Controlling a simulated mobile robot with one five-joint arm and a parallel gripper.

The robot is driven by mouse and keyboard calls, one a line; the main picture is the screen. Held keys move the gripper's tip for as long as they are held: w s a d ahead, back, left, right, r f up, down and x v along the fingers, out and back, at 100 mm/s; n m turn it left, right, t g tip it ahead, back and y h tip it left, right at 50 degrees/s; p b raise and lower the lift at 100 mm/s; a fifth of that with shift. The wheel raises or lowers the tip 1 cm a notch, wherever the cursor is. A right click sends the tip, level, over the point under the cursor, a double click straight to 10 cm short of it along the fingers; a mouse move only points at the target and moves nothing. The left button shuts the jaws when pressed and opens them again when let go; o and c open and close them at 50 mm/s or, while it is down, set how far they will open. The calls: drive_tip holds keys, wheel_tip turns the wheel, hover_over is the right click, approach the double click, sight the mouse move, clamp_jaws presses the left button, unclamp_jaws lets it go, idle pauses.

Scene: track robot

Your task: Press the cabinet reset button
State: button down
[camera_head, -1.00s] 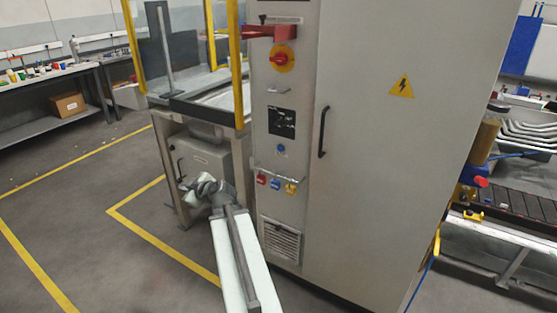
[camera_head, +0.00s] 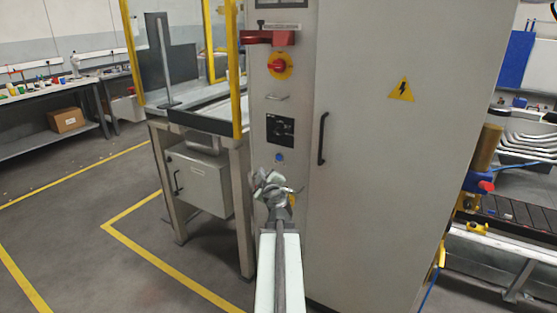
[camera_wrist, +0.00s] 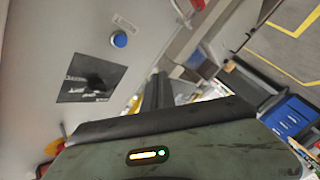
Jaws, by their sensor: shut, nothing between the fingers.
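The grey control cabinet (camera_head: 365,150) stands in front of me. Its round blue button (camera_head: 278,157) is on the narrow left panel, under a black square plate (camera_head: 280,131). In the wrist view the blue button (camera_wrist: 119,39) shows at upper left, beside a small label, with the black plate (camera_wrist: 90,79) below it. My gripper (camera_head: 266,178) is in front of the panel, just below and left of the button in the head view. In the wrist view its dark fingers (camera_wrist: 158,90) are together and empty, to the lower right of the button. I see no contact with the button.
A red rotary switch on yellow (camera_head: 279,66) and a red lever (camera_head: 270,38) sit higher on the panel. A black door handle (camera_head: 322,139) is to the right. A yellow-posted machine frame (camera_head: 235,75) stands close on the left. Open floor lies further left.

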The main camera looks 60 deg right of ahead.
drive_tip(key=shift+d, duration=4.35)
drive_tip(key=shift+d, duration=0.1)
drive_tip(key=shift+d, duration=0.3)
drive_tip(key=shift+d, duration=0.5)
drive_tip(key=shift+a, duration=0.9)
drive_tip(key=a, duration=0.5)
